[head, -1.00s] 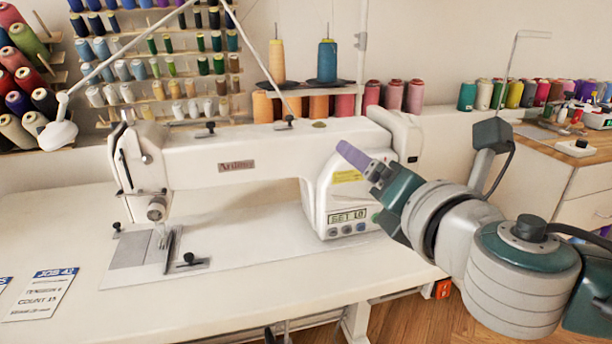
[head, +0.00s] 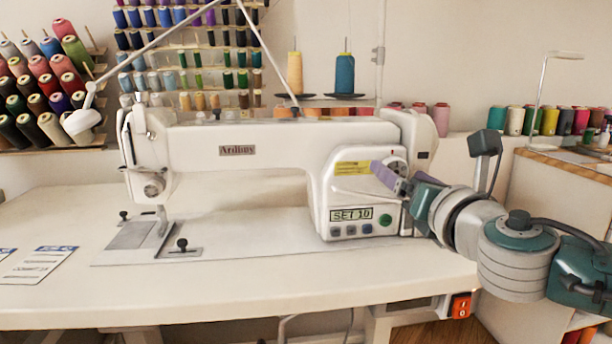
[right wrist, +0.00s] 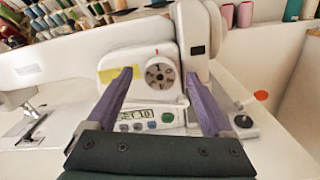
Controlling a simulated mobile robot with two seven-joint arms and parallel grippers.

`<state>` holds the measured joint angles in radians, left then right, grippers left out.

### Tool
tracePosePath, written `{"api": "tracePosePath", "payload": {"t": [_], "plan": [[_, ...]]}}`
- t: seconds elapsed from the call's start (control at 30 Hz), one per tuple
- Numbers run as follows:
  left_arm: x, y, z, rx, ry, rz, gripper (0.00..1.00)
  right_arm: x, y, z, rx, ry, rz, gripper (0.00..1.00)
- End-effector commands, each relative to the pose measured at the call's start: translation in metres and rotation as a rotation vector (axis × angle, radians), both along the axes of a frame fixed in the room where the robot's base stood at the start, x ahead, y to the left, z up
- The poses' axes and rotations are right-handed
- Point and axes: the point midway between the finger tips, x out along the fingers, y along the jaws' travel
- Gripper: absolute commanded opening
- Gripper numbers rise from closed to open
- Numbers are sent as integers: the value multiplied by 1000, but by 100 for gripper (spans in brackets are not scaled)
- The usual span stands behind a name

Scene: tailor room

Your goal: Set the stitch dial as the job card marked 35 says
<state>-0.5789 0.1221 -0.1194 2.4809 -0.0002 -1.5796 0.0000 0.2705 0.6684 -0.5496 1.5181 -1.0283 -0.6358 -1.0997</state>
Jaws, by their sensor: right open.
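The white sewing machine (head: 250,145) stands on the white table. Its stitch dial (right wrist: 160,75), a round grey knob with dark marks, is on the machine's right-hand pillar. In the head view the dial (head: 397,165) is partly covered by my right gripper (head: 388,172). In the right wrist view, my open right gripper (right wrist: 158,85) has one purple finger to each side of the dial, with nothing held. A display (head: 352,214) below it reads "SET 10". A job card (head: 38,265) lies at the table's left; its number is too blurred to read. My left gripper is out of view.
Several buttons, one green (head: 386,220), sit beside the display. Thread stands and spool racks are behind the machine. The table front (head: 220,290) is clear.

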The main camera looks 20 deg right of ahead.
Motion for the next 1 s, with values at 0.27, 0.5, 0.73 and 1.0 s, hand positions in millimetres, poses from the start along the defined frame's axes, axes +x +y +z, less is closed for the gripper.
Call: {"api": "tracePosePath", "payload": {"t": [0.27, 0.5, 0.73, 1.0], "plan": [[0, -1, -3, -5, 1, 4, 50, 11, -2, 0, 1, 1, 0, 86], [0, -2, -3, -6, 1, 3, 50, 10, -2, 0, 1, 1, 0, 75], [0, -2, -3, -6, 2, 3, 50, 10, -2, 0, 1, 1, 0, 50], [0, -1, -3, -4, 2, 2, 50, 10, -2, 0, 1, 1, 0, 19]]}}
